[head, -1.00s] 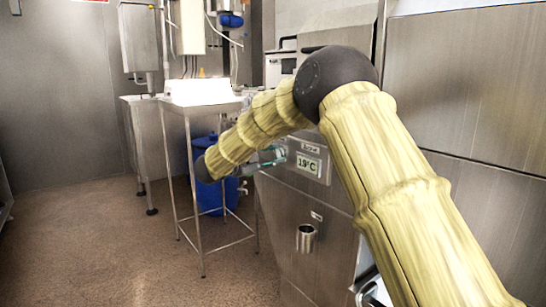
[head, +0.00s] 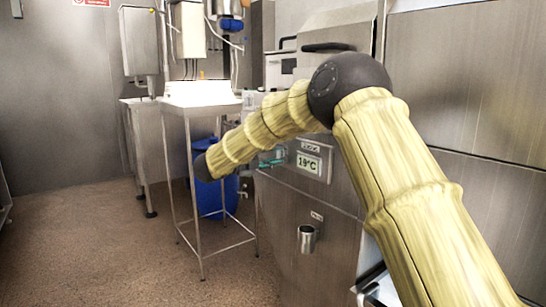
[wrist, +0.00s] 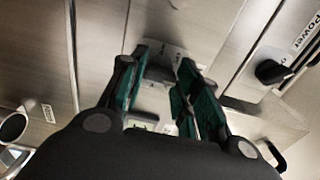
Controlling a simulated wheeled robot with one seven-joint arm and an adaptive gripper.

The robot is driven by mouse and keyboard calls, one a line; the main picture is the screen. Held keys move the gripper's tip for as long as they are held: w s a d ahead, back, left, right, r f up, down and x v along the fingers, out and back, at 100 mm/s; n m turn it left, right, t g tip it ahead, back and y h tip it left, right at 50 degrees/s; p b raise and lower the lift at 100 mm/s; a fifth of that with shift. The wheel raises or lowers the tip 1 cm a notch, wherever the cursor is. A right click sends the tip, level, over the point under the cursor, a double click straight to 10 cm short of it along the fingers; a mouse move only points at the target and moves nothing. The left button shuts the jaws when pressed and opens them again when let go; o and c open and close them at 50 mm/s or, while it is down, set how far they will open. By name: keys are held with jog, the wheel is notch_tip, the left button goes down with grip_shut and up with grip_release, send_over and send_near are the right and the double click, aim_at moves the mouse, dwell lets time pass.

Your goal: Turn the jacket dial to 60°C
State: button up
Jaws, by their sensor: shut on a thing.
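The jacket control panel (head: 309,162) is on the front of the steel machine, and its display reads 19°C in the head view. My gripper (head: 270,157) is beside the panel's left edge, partly hidden by my arm. In the wrist view my gripper (wrist: 163,58) has its green fingers on either side of a small grey part at the panel, which appears to be the jacket dial (wrist: 160,72). The fingers are shut on it. The dial's pointer and markings cannot be made out. Part of a lit green display (wrist: 140,125) shows below, between the fingers.
A black knob (wrist: 270,72) labelled Power is to the right in the wrist view. A steel cup-like fitting (head: 307,238) juts from the machine below the panel. A steel stand (head: 212,110) and a blue drum (head: 212,197) are to the left. The floor at left is clear.

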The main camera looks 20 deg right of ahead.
jog(key=shift+f, duration=0.1)
jog(key=o, duration=1)
jog(key=v, duration=1.2)
